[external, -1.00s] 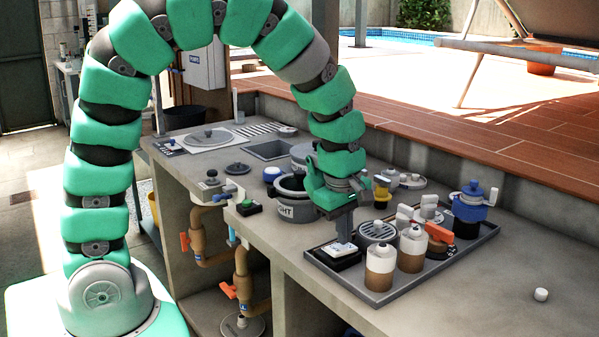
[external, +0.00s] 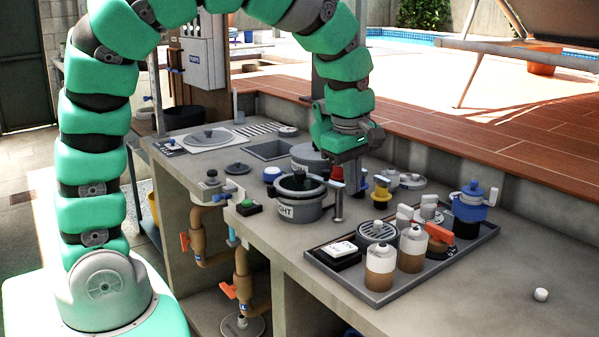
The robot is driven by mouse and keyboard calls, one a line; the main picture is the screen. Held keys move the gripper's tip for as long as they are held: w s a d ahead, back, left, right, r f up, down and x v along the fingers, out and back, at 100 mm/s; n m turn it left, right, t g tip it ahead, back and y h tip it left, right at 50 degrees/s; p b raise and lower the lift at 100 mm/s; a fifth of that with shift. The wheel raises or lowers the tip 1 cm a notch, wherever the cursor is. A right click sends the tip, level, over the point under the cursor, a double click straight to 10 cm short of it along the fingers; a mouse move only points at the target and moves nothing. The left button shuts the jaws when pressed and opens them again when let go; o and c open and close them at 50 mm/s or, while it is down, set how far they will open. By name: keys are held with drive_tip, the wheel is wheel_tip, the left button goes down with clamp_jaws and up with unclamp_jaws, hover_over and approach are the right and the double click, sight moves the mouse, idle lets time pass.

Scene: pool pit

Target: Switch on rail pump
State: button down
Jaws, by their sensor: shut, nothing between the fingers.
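No readable label shows which control is the rail pump's. A black box with a white top plate (external: 341,249) lies at the left end of the grey tray (external: 383,293). A dark box with a green button (external: 248,207) sits at the counter's front edge, left of the pot. My gripper (external: 353,184) is shut and empty, pointing down above the counter behind the tray, just right of the pot. It is clear of both boxes. The exact fingertips are hard to make out against the dark parts around them.
A grey pot (external: 300,209) stands left of my gripper. A yellow-and-black item (external: 381,192) stands to its right. The tray also holds two brown-and-white bottles (external: 411,250), a round grate (external: 377,230) and a blue-topped jar (external: 470,210). The counter right of the tray is mostly clear.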

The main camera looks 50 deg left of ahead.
drive_tip(key=r, duration=0.3)
drive_tip(key=shift+w, duration=0.25)
drive_tip(key=shift+r, duration=0.1)
drive_tip(key=w+a+r+m+t, duration=0.3)
drive_tip(key=r+m+t, duration=0.15)
drive_tip(key=r, duration=0.65)
drive_tip(key=s+a+r+m+t, duration=0.2)
drive_tip(key=r+m+t, duration=0.1)
drive_tip(key=r, duration=0.7)
drive_tip(key=s+a+r+m+t+b, duration=0.1)
drive_tip(key=s+a+r+m+t, duration=0.1)
drive_tip(key=r+m, duration=0.4)
drive_tip(key=s+a+r+m+t+b, duration=0.1)
drive_tip(key=a+r+m+t, duration=0.2)
drive_tip(key=r, duration=1.2)
drive_tip(key=shift+s+a+r+m+t, duration=0.15)
drive_tip(key=shift+s+r+m+t, duration=0.25)
drive_tip(key=shift+m+t, duration=0.4)
drive_tip(key=shift+f+b, duration=0.2)
drive_tip(key=shift+b, duration=0.15)
